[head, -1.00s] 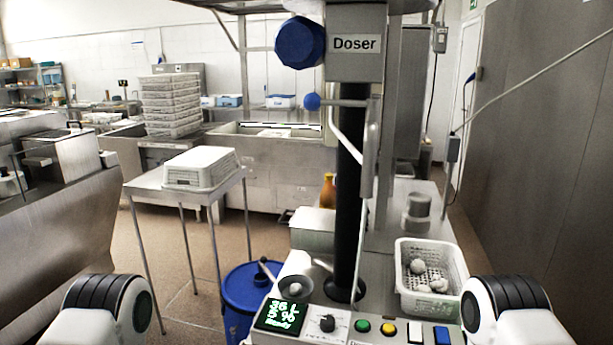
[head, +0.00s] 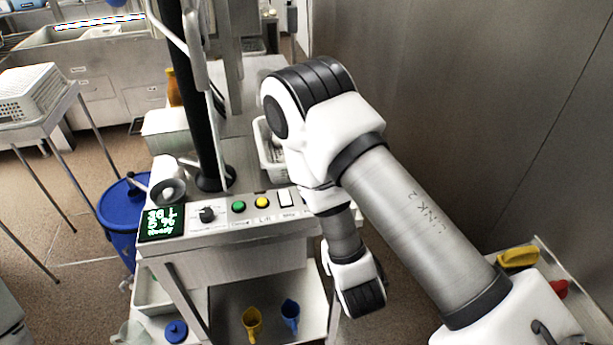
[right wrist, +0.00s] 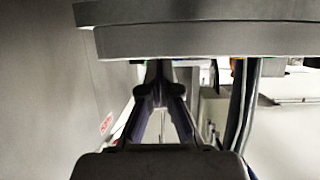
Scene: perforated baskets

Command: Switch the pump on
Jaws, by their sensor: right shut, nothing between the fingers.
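The control panel (head: 222,222) of the dosing machine is in the head view, below the black column. It carries a lit green display (head: 162,222), a dark knob (head: 207,215), a green button (head: 239,207), a yellow button (head: 262,202) and a white switch (head: 285,198). My right arm covers the panel's right end, so the blue switch there is hidden. My right gripper (right wrist: 160,72) shows in the right wrist view, shut and empty, its tips close to a grey slab's lower edge in the picture. I cannot tell whether they touch. My left gripper is out of view.
A white perforated basket (head: 268,160) stands behind the panel, partly hidden by my right arm. A blue barrel (head: 115,222) is at the panel's left. A wall borders the right side.

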